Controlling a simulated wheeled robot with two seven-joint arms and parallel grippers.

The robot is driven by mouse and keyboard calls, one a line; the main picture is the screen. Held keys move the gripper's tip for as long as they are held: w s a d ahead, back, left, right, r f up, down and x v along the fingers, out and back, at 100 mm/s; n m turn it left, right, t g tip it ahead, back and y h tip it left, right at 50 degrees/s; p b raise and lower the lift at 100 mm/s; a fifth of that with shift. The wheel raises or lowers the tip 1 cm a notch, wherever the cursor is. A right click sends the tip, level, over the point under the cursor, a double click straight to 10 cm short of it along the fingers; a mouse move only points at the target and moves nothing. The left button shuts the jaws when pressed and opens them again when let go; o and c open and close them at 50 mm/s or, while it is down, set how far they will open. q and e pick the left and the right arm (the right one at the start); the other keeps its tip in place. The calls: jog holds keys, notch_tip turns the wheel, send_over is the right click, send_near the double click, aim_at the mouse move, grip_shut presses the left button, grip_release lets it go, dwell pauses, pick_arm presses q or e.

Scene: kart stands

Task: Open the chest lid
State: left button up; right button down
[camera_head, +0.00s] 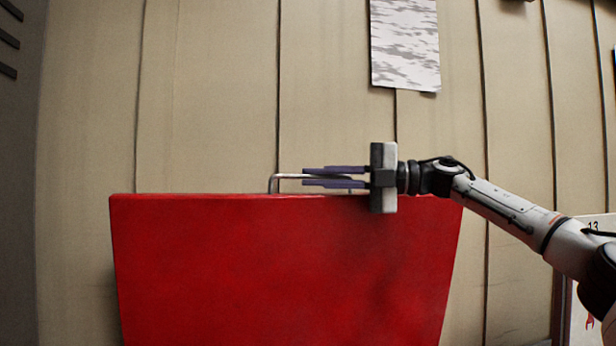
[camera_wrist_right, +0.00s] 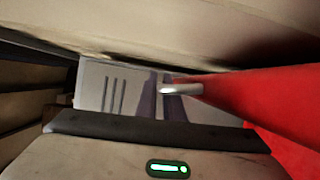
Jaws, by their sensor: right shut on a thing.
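The red chest lid (camera_head: 285,265) fills the lower middle of the head view as a broad flat panel that looks raised and steep. A thin metal handle (camera_head: 287,176) stands along its top edge. My right gripper (camera_head: 304,177) reaches in from the right, with its two purple fingers closed on the handle bar. In the right wrist view the handle (camera_wrist_right: 182,89) lies at the fingers, and the red lid (camera_wrist_right: 255,98) extends to the right. The chest body is hidden or out of view. My left gripper is not in view.
A beige panelled wall (camera_head: 210,95) stands behind the lid. A patterned sheet (camera_head: 405,45) hangs on it. A white board (camera_head: 598,225) marked 13 is at the right, partly behind my right arm. The space left of the lid looks free.

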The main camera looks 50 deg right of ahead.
jog(key=shift+w+r, duration=0.1)
dwell(0.3)
jog(key=c, duration=2.2)
grip_release()
jog(key=shift+d, duration=0.1)
jog(key=shift+s+d, duration=0.15)
jog(key=shift+s, duration=0.1)
jog(key=b+v, duration=0.2)
jog(key=v, duration=0.7)
jog(key=shift+s+d+b, duration=0.2)
jog(key=shift+s+b, duration=0.2)
